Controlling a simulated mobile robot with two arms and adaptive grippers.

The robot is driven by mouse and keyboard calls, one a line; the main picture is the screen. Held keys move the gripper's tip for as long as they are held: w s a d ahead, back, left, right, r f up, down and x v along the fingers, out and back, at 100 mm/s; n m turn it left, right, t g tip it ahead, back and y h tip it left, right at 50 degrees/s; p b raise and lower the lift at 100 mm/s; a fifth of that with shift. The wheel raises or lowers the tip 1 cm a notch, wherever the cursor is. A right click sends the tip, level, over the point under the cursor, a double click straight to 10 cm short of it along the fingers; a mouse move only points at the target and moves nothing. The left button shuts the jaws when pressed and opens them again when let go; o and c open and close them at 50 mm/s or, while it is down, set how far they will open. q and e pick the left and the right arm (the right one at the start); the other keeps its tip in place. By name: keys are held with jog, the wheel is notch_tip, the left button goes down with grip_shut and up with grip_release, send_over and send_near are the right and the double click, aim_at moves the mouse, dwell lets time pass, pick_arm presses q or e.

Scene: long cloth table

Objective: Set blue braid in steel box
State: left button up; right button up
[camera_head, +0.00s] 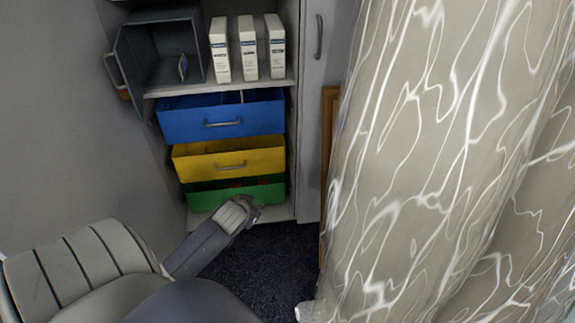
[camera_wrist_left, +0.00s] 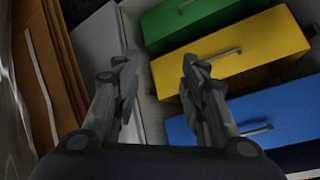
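I make out no blue braid in either view. No box is clearly of steel; a grey-blue open box-like unit (camera_head: 137,62) with a side handle stands at the cabinet's upper left, and I cannot tell whether it is the steel box. A small blue and orange item (camera_head: 183,67) shows inside it. My left gripper (camera_head: 243,207) is low in front of the green drawer (camera_head: 208,198). In the left wrist view my left gripper (camera_wrist_left: 158,68) is open, with nothing between its fingers. My right gripper is not in view.
A blue drawer (camera_head: 182,122) and a yellow drawer (camera_head: 204,163) stand pulled out above the green one. Several white binders (camera_head: 247,47) stand on the shelf. A patterned cloth (camera_head: 430,190) fills the right side. Dark carpet (camera_head: 268,265) is clear below the cabinet.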

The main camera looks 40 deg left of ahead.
pick_arm(q)
jog(key=s+d+f+m+g+h, duration=0.1)
jog(key=s+d+f, duration=0.1)
jog(key=s+d, duration=0.3)
jog(key=s+d+f+m+g+h, duration=0.1)
jog(key=s+d, duration=0.4)
jog(key=d, duration=0.9)
jog(key=s+d+f+m+g+h, duration=0.2)
jog(key=s+d, duration=0.3)
jog(key=d, duration=0.4)
jog(key=shift+d+f+m+h, duration=0.3)
jog(key=shift+f+h, duration=0.4)
jog(key=shift+f, duration=0.1)
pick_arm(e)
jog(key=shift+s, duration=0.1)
